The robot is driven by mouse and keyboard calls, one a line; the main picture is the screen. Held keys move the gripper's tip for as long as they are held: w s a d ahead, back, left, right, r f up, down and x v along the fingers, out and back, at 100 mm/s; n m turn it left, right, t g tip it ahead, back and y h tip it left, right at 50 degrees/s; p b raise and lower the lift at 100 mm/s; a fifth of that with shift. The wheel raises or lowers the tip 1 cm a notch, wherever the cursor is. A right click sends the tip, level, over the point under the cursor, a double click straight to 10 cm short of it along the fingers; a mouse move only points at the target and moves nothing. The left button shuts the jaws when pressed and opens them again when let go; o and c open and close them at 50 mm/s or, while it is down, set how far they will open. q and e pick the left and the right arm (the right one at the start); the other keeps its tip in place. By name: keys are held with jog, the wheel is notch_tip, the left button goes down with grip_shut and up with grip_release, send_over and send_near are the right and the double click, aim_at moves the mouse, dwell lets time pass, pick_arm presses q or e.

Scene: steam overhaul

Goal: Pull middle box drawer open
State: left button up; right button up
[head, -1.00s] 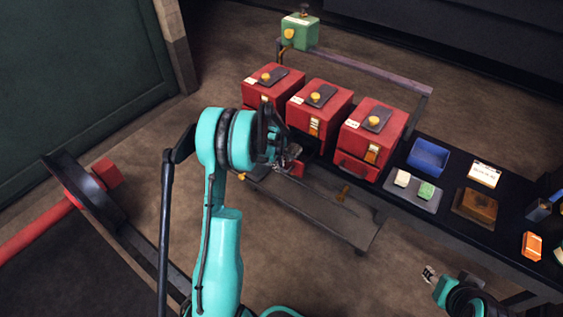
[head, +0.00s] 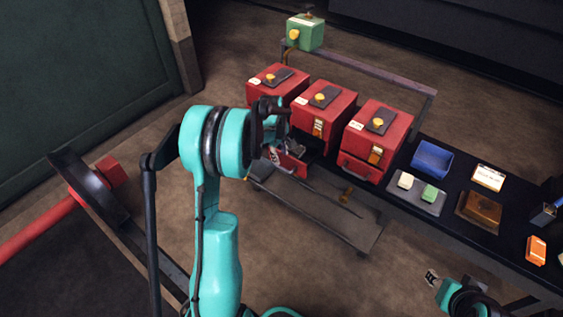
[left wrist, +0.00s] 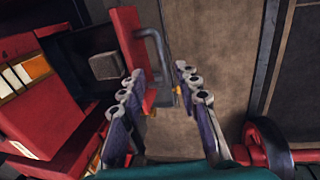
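The middle red box (head: 325,105) stands between two other red boxes. Its drawer (head: 293,165) sticks out at the front, open, with a dark inside. In the left wrist view the drawer front (left wrist: 128,40) carries a grey bar handle (left wrist: 160,45), and a grey block (left wrist: 105,66) lies behind that front. My left gripper (head: 273,155) is at the drawer front. Its fingers (left wrist: 160,85) are spread, with the handle between them; whether they touch it is unclear. My right gripper (head: 432,278) is low at the right, away from the boxes, too small to judge.
The left box (head: 277,80) and right box (head: 378,130) flank the middle one. A blue tray (head: 432,158), a grey tray (head: 415,205) and a brown block (head: 478,208) lie on the dark bench to the right. A lower shelf (head: 330,215) is beneath the boxes.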

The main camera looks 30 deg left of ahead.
pick_arm(q)
jog(key=shift+s+r, duration=0.2)
jog(key=shift+r, duration=0.85)
jog(key=shift+s+r, duration=0.2)
jog(key=shift+r, duration=0.85)
jog(key=s+d+r+m+t, duration=0.2)
jog(key=s+d+r+m, duration=0.7)
jog(key=d, duration=0.4)
jog(key=s+d+m+t, duration=0.3)
jog(key=s+d+m, duration=0.5)
jog(key=s, duration=0.5)
jog(key=shift+s+d+r, duration=0.25)
jog(key=shift+s+r, duration=0.05)
